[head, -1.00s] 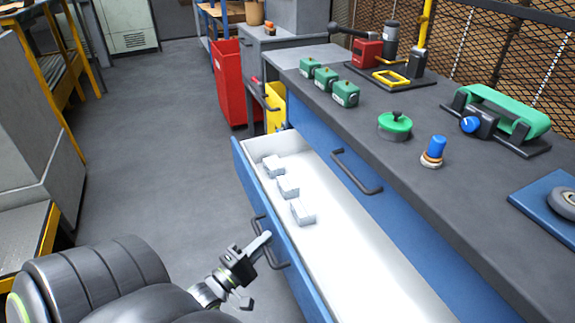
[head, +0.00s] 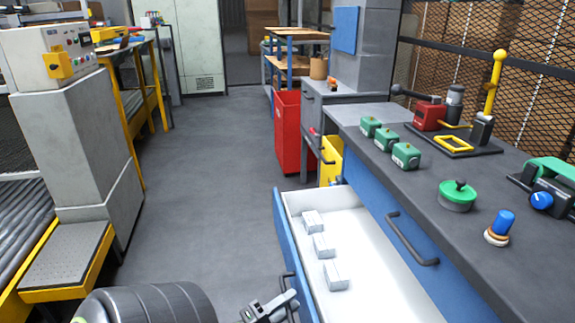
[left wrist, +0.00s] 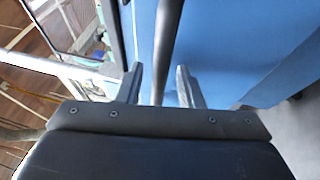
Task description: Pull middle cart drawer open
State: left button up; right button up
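A drawer (head: 281,226) with a blue front and white inside stands pulled out from the blue cart (head: 376,210). Three small white blocks (head: 323,246) lie in it. Its dark bar handle (head: 288,285) is on the outer face, near the bottom of the head view. A closed blue drawer front with its own handle (head: 411,241) is above it. My left gripper (head: 283,303) is at the open drawer's handle. In the left wrist view a dark bar (left wrist: 168,45) runs between the two parted fingers (left wrist: 160,88), with gaps beside it. My right gripper is not in view.
The grey cart top holds green boxes (head: 405,156), a green round lidded part (head: 457,195) and a blue-capped part (head: 499,227). A red bin (head: 288,133) and a yellow bin (head: 330,162) stand beyond the drawer. The floor (head: 210,180) left of it is clear.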

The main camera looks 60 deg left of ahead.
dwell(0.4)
